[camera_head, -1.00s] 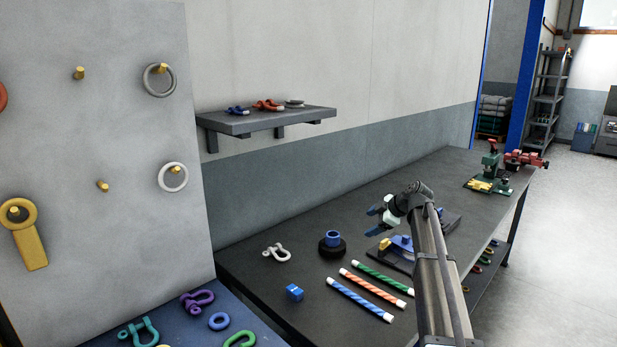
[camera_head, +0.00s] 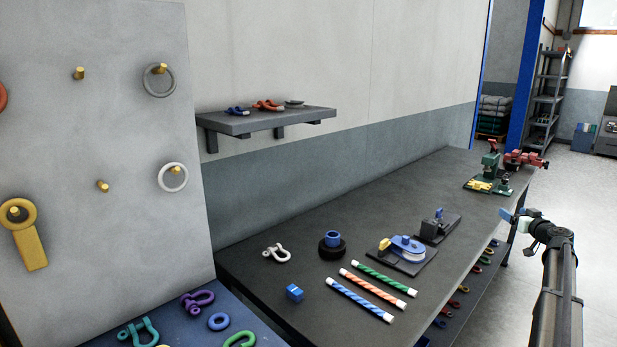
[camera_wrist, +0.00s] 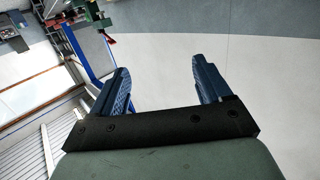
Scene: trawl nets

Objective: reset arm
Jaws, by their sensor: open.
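My gripper (camera_head: 514,215) is at the right of the head view, past the right edge of the dark workbench (camera_head: 310,230). My arm rises from the lower right corner to it. In the wrist view my gripper (camera_wrist: 160,88) shows two blue fingers spread wide, with nothing between them.
On the bench are a white shackle (camera_head: 277,253), several striped rope pieces (camera_head: 360,299), a blue-and-yellow device (camera_head: 403,248) and a green press (camera_head: 488,175). A pegboard (camera_head: 120,130) with rings stands at left. Open floor (camera_head: 590,220) lies right.

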